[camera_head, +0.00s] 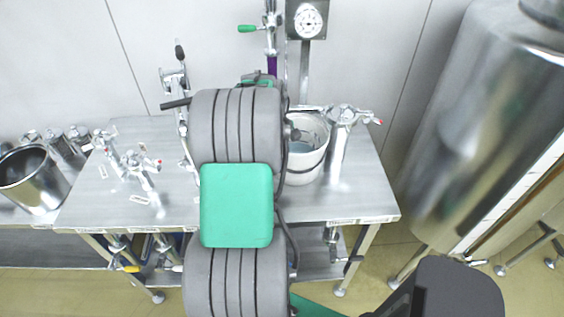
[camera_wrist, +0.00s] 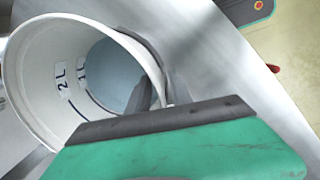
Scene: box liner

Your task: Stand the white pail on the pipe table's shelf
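The white pail (camera_head: 307,160) is upright at the right part of the pipe table's steel top (camera_head: 310,205), partly hidden behind my arm. I cannot tell whether its base touches the top. In the wrist view the pail (camera_wrist: 32,95) shows its open mouth and inner volume marks. My gripper (camera_wrist: 160,82) has one dark finger inside the pail and one outside, close together with the wall between them; it looks shut on the rim. In the head view my arm mostly hides the gripper. The table's lower shelf (camera_head: 317,262) shows below the top, partly hidden by my arm.
Metal valve fittings (camera_head: 140,170) stand on the table's left part. A steel cylinder with a tap (camera_head: 340,145) stands just right of the pail. Fittings (camera_head: 333,237) also occupy the space under the top. A steel pot (camera_head: 32,180) is far left; a large tank (camera_head: 480,120) is right.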

